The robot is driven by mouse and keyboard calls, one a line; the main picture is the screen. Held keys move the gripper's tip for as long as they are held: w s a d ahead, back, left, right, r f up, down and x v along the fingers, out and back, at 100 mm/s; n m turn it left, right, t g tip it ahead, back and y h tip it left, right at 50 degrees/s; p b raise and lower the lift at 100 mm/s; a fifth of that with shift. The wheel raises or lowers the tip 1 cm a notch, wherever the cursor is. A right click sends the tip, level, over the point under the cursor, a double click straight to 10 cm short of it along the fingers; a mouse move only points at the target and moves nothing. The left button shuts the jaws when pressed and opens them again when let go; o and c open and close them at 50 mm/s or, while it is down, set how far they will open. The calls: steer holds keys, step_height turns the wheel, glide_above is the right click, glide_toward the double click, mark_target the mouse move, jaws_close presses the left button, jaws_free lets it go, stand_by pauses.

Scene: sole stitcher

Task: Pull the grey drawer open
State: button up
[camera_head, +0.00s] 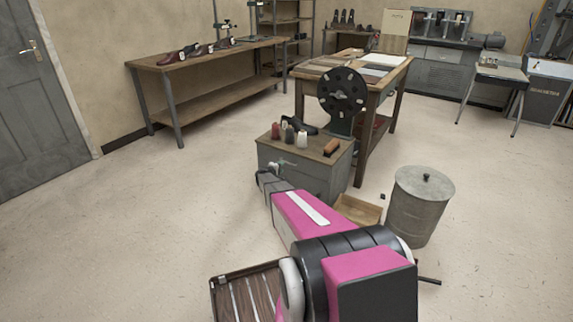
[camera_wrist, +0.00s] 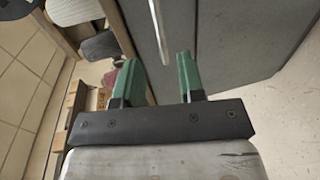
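The grey drawer (camera_wrist: 142,24) shows in the wrist view as a flat grey front with a thin silver bar handle (camera_wrist: 158,30). In the head view, the grey cabinet (camera_head: 330,178) with a wooden top stands in the middle of the room, and my arm covers part of its front. My gripper (camera_wrist: 158,62) has two green fingers spread apart, one on each side of the line of the handle's near end. I see a gap between the fingers and the bar. The drawer looks closed, flush with the grey panel beside it. In the head view, my gripper (camera_head: 281,168) is in front of the cabinet.
Thread spools (camera_head: 289,134), a black shoe and a brown roll (camera_head: 331,147) are on the cabinet top. A lidded grey bin (camera_head: 420,205) and a low wooden box (camera_head: 358,210) stand to the right. A worktable (camera_head: 355,80) stands behind. The floor at left is clear.

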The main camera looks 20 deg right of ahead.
steer(key=x, duration=0.9)
steer(key=shift+s, duration=0.1)
jaws_close()
